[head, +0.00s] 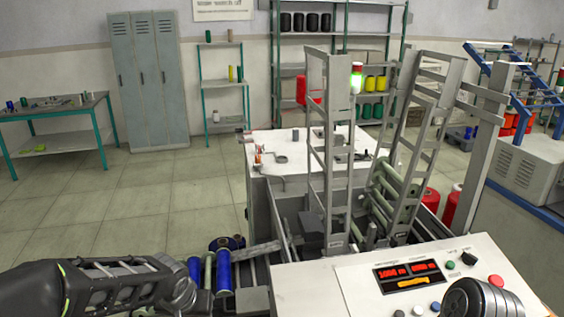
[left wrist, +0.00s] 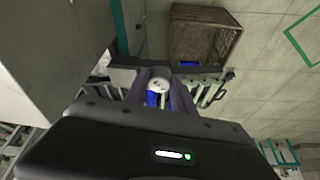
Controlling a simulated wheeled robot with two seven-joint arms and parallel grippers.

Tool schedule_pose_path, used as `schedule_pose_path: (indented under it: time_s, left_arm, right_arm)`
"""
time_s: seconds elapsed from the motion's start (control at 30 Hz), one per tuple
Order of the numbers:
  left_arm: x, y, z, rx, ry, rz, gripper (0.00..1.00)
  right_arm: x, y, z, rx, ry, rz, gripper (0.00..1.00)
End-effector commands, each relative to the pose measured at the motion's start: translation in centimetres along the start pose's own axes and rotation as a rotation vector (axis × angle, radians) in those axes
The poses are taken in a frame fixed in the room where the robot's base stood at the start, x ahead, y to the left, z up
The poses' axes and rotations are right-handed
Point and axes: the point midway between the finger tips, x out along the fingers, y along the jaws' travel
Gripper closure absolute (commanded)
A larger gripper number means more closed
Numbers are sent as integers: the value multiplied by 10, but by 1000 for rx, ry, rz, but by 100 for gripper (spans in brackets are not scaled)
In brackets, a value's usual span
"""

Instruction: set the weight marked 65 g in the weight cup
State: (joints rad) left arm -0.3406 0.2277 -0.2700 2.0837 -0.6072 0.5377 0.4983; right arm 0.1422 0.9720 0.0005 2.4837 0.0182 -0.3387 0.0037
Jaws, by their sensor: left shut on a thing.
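My left gripper (head: 184,297) is low at the front left in the head view, beside upright blue bobbins (head: 223,272). In the left wrist view its fingers are shut on a small pale round-topped thing (left wrist: 158,85). Blue shows just below that thing; I cannot tell whether it belongs to it. No marking on it is readable, so I cannot confirm it as the 65 g weight. I cannot make out the weight cup in either view.
The machine's control panel (head: 355,285) with red displays is at the front right. Tall grey frames (head: 318,150) rise behind it. A white-topped table (head: 300,165) with small items stands beyond. A brown crate (left wrist: 180,52) is on the floor. Open floor lies left.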

Motion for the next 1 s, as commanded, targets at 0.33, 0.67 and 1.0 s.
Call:
schedule_pose_path:
  time_s: [0.33, 0.67, 1.0]
  left_arm:
    - [34, 7, 20, 5, -15, 12, 100]
    - [135, 6, 91, 4, -18, 10, 100]
    - [147, 0, 101, -1, 1, 0, 100]
  right_arm:
    - [8, 2, -1, -1, 2, -2, 64]
    - [32, 7, -2, -6, 11, -10, 64]
    - [33, 7, -2, -7, 13, -12, 64]
